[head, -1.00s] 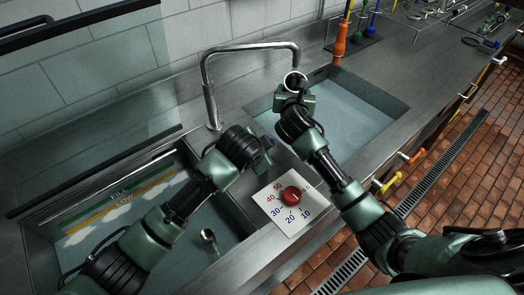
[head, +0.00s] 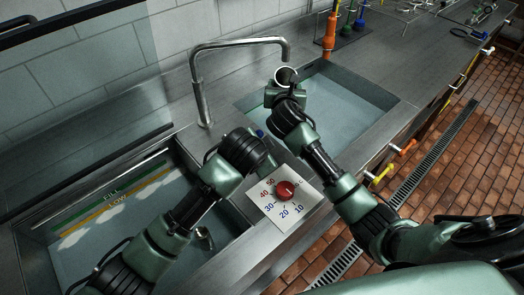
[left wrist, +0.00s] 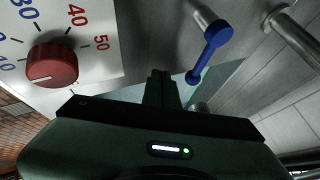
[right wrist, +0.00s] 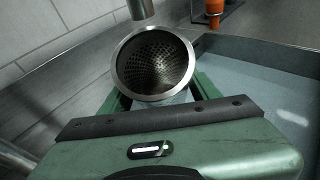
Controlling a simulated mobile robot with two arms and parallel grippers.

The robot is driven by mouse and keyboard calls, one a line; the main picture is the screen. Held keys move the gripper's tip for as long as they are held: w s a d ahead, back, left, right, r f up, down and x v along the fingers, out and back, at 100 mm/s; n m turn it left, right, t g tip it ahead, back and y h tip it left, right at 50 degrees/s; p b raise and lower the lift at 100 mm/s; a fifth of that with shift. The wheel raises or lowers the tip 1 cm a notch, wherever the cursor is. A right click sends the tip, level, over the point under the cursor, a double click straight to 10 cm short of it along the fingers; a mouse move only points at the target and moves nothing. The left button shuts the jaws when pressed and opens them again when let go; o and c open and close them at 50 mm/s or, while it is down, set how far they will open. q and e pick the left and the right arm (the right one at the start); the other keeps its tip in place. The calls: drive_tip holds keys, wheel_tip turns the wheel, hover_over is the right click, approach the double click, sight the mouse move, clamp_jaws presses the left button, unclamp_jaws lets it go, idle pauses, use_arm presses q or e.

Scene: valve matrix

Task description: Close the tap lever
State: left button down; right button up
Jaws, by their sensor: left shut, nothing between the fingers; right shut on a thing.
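The tap lever is blue with a rounded end and sits on a metal stem; the left wrist view shows it (left wrist: 209,52). In the head view only a bit of its blue (head: 260,133) shows behind my left wrist. My left gripper (left wrist: 163,82) is shut and empty, with its fingertips just left of the lever's lower end; I cannot tell if they touch. In the head view my left gripper (head: 268,160) is largely hidden by its own wrist. My right gripper (head: 284,92) is shut on a metal strainer cup (right wrist: 155,65), held below the tap spout (right wrist: 140,9).
The curved tap (head: 196,85) stands behind the divider between two water-filled sinks. A red dial (head: 285,190) on a numbered white plate (head: 272,212) lies close to my left gripper. An orange-handled tool (head: 329,36) stands behind the right sink.

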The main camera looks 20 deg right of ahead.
drive_tip(key=shift+r, duration=0.1)
use_arm(q)
drive_tip(key=s+a+r+n+y, duration=0.1)
drive_tip(key=s+a+r+n, duration=0.1)
drive_tip(key=s+r, duration=0.35)
drive_tip(key=shift+n+t+y, duration=0.3)
drive_tip(key=shift+t, duration=0.2)
drive_tip(key=x, duration=1)
drive_tip(key=shift+w+a+r, duration=0.15)
drive_tip(key=shift+w+a, duration=0.05)
drive_tip(key=w, duration=0.3)
drive_tip(key=shift+a+r, duration=0.2)
drive_tip(key=shift+a, duration=0.15)
drive_tip(key=shift+w+a+r, duration=0.1)
drive_tip(key=shift+w, duration=0.35)
